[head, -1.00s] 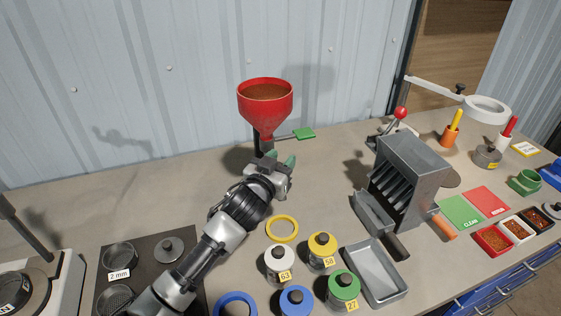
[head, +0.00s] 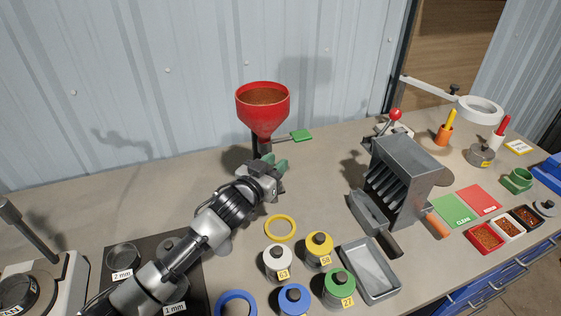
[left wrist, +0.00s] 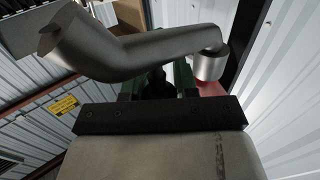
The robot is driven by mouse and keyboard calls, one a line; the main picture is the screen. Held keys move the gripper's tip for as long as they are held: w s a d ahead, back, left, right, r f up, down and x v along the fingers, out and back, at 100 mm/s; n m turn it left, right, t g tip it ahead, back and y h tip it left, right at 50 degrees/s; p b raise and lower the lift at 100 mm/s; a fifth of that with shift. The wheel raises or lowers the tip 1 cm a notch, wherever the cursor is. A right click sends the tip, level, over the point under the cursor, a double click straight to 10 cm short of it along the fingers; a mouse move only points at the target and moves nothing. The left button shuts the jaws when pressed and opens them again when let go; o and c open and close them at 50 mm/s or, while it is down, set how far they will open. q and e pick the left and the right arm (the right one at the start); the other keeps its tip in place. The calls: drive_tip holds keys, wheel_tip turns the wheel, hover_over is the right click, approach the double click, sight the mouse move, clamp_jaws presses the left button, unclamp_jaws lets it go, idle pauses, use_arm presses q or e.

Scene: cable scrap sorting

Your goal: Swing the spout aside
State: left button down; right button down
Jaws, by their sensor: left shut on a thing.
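The red funnel (head: 263,118), filled with brown granules, stands on a dark post at the back of the bench. A green tab on a rod (head: 302,135) sticks out to its right. My left gripper (head: 274,161), with green fingertips, is just below the funnel. In the left wrist view the grey bent spout (left wrist: 125,55) runs across above the fingers. Its right end turns into a short metal cylinder (left wrist: 209,66) by a red part. My left gripper (left wrist: 158,82) is shut on a dark knob (left wrist: 156,80) beneath the spout; the grip is partly hidden. My right gripper is out of view.
A grey slotted splitter (head: 408,170) stands right of the funnel, with a metal tray (head: 370,290) in front. Several lidded jars, such as the white one (head: 277,262), and a yellow ring (head: 280,228) lie nearer.

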use_arm(q)
drive_tip(key=c, duration=0.9)
unclamp_jaws()
drive_tip(key=shift+s, duration=0.1)
drive_tip(key=shift+s+a+f, duration=0.15)
drive_tip(key=shift+s+a, duration=0.05)
drive_tip(key=b+v, duration=0.2)
drive_tip(key=v, duration=0.8)
